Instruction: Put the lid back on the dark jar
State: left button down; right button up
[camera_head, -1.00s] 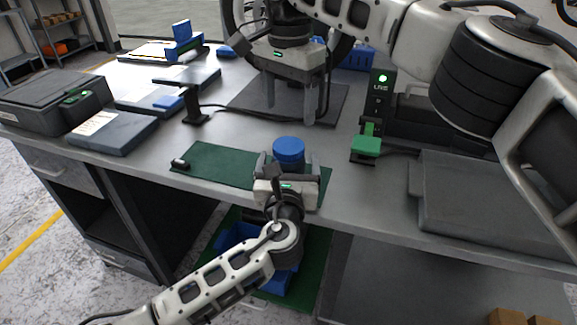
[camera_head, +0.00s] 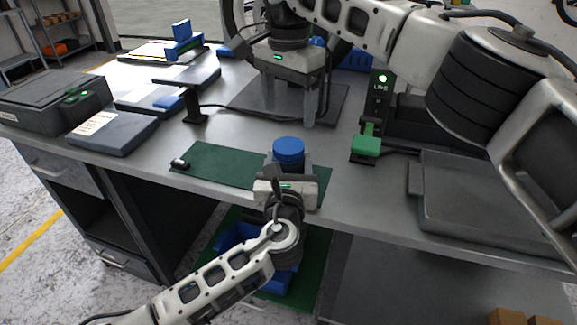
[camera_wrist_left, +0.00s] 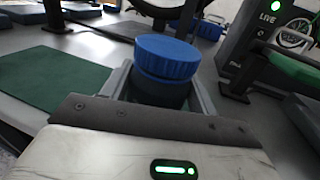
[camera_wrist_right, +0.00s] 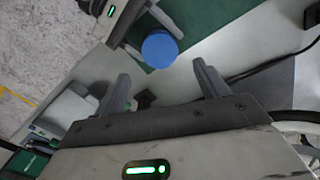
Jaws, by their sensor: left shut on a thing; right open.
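The dark jar (camera_wrist_left: 160,92) stands upright at the front of the bench, mostly hidden in the head view by my left gripper. The blue lid (camera_head: 289,150) sits on its top and looks level; it also shows in the left wrist view (camera_wrist_left: 166,57) and the right wrist view (camera_wrist_right: 159,48). I cannot tell how tightly it is seated. My left gripper (camera_head: 290,168) is shut on the jar body, below the lid, one finger on each side. My right gripper (camera_head: 290,105) is open and empty, behind and above the jar, apart from the lid.
A green mat (camera_head: 215,163) lies along the bench's front edge. A dark device with a green light (camera_head: 380,95) and a green-topped clamp (camera_head: 366,146) stand right of the jar. A grey tray (camera_head: 480,195) is at the right. Flat cases (camera_head: 112,133) lie left. A cable runs behind.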

aim_at(289, 145)
notch_tip(289, 145, down, 8)
jog(key=shift+r, duration=0.15)
jog(key=shift+c, duration=0.2)
jog(key=c, duration=0.9)
jog(key=m, duration=0.6)
jog(key=shift+c, duration=0.3)
jog(key=m, duration=0.7)
jog(key=shift+m, duration=0.3)
jog(key=m, duration=1.2)
jog(key=o, duration=1.2)
jog(key=shift+c, duration=0.2)
